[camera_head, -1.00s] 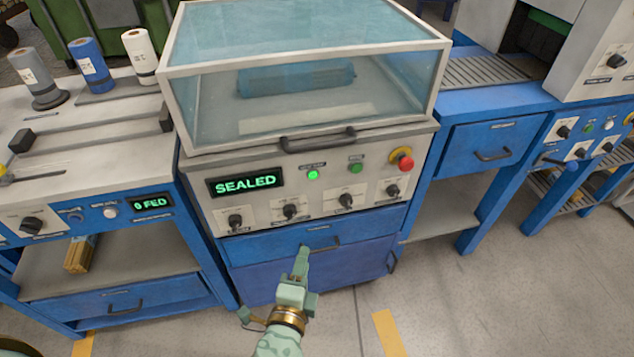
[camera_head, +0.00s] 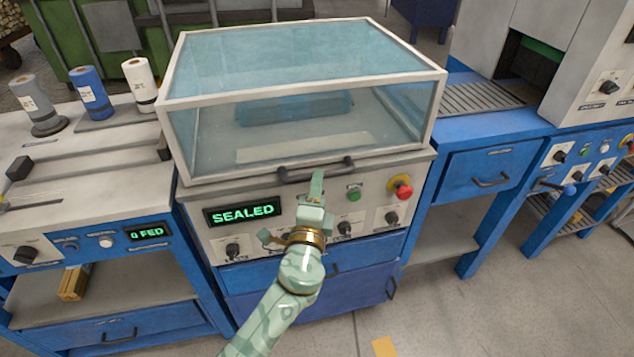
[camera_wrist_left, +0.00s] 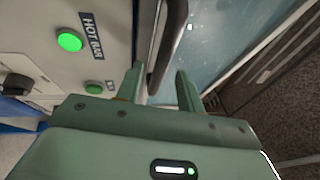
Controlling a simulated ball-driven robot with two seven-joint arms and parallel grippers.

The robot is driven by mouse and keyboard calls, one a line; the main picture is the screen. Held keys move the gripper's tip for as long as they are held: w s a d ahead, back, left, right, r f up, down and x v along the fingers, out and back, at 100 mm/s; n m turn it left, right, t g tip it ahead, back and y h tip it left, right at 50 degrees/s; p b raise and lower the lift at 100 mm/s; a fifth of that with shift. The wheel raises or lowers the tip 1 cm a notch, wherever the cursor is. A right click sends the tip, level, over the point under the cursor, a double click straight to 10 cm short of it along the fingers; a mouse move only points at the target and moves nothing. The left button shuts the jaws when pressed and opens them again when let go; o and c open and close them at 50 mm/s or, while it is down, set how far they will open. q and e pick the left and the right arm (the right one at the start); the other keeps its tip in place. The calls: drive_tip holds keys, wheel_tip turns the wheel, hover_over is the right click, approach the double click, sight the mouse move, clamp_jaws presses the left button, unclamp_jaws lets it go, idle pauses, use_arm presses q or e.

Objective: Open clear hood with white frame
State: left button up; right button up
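The clear hood with a white frame (camera_head: 300,87) sits closed on the sealing machine in the middle of the head view. Its dark bar handle (camera_head: 333,167) runs along the lower front edge of the frame. My left gripper (camera_head: 317,180) is just in front of and below the handle. In the left wrist view, my left gripper (camera_wrist_left: 158,85) is open, with its two fingers apart and the dark handle (camera_wrist_left: 168,45) just beyond and partly between the tips. Contact with the handle cannot be made out. My right gripper is not in view.
The machine's panel has a "SEALED" display (camera_head: 243,212), knobs, a green button (camera_head: 353,194) and a red stop button (camera_head: 401,187). A bench with several spools stands at left, one of them blue (camera_head: 91,90). A blue conveyor bench (camera_head: 497,140) stands at right. Blue drawers are below.

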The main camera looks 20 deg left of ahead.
use_arm(q)
drive_tip(key=shift+w+a+r, duration=0.1)
drive_tip(key=shift+w+a, duration=0.05)
drive_tip(key=shift+w, duration=0.55)
